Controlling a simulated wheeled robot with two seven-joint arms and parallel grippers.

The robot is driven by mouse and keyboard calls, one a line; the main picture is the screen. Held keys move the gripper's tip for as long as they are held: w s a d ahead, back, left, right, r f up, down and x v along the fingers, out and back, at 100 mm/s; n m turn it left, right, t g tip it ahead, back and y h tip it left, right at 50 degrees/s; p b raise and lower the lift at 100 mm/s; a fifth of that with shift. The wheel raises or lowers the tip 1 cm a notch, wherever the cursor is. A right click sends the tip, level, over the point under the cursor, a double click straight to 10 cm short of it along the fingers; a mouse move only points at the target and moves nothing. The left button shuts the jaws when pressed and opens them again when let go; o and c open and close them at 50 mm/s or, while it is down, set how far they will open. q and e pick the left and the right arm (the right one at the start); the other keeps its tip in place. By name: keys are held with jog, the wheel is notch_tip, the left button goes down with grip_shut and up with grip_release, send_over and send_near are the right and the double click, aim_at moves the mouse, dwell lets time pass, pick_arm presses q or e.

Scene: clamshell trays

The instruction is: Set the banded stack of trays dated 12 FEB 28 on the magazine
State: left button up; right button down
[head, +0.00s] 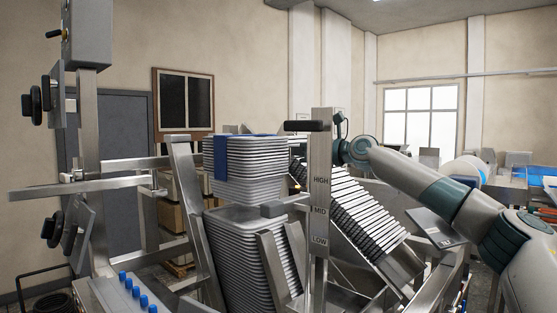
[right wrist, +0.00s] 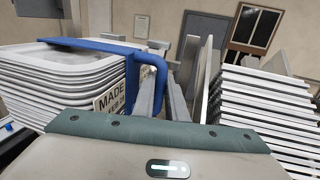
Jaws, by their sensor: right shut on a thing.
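The banded stack of pale trays (head: 252,174), with a blue band (head: 221,157), is level above the trays in the magazine (head: 184,185). I cannot tell whether it touches the stack of trays (head: 236,262) below. In the right wrist view the banded stack (right wrist: 55,85) shows its blue band (right wrist: 155,68) and a label (right wrist: 113,98) reading "MADE" and "FEB 28"; the day is hidden. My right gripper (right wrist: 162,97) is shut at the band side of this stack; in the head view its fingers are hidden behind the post. My left gripper is out of view.
A steel upright with black knobs (head: 37,108) stands at left. Blue buttons (head: 133,290) are at lower left.

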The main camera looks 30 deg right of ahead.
dwell(0.3)
jog(key=shift+f+p, duration=0.45)
jog(key=shift+f, duration=0.1)
notch_tip(320, 180, down, 2)
jog(key=shift+p, duration=0.5)
jog(key=shift+f, duration=0.55)
jog(key=c, duration=1.8)
grip_release()
jog(key=shift+o, duration=0.2)
jog(key=shift+s, duration=0.1)
